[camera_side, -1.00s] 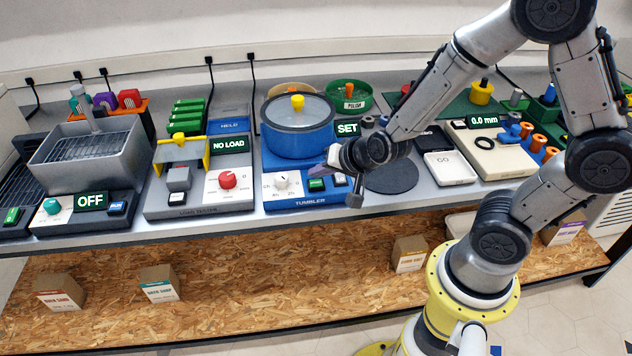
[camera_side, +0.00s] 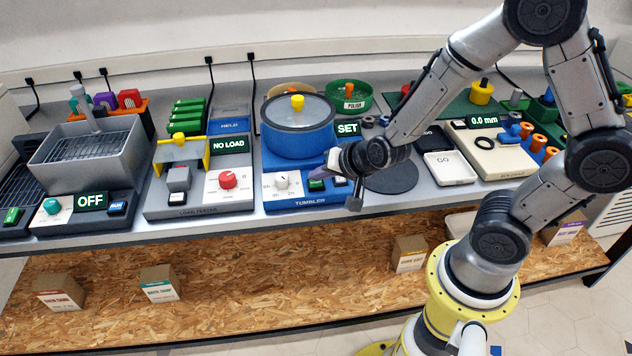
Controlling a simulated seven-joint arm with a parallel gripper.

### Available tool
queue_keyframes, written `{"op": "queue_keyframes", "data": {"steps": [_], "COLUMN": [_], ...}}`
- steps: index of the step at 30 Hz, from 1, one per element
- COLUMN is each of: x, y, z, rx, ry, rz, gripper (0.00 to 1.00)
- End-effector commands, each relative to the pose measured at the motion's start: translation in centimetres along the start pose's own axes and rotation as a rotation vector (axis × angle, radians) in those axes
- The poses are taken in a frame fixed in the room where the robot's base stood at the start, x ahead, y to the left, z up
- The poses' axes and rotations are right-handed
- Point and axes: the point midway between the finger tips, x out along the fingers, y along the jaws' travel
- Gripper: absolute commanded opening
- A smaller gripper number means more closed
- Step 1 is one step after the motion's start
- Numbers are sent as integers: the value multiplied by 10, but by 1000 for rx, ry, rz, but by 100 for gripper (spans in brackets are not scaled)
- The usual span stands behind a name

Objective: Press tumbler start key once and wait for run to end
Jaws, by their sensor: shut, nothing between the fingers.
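The tumbler is a blue machine (camera_side: 310,203) in the middle of the bench, with a blue lidded drum (camera_side: 297,140) and a yellow knob on the lid.
A load tester (camera_side: 190,211) with a red knob and a NO LOAD display stands left of the tumbler. A dark round pad (camera_side: 391,181) and a white GO tray (camera_side: 450,168) lie to the right. A green POLISH bowl (camera_side: 349,97) stands behind.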

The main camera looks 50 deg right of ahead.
Motion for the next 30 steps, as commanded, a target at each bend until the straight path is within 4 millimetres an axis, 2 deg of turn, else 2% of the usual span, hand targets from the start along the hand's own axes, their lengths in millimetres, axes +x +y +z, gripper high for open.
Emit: {"op": "queue_keyframes", "data": {"steps": [30], "x": [5], "y": [4], "z": [4], "rx": [-1], "ry": [0], "rz": [1], "gripper": [0]}}
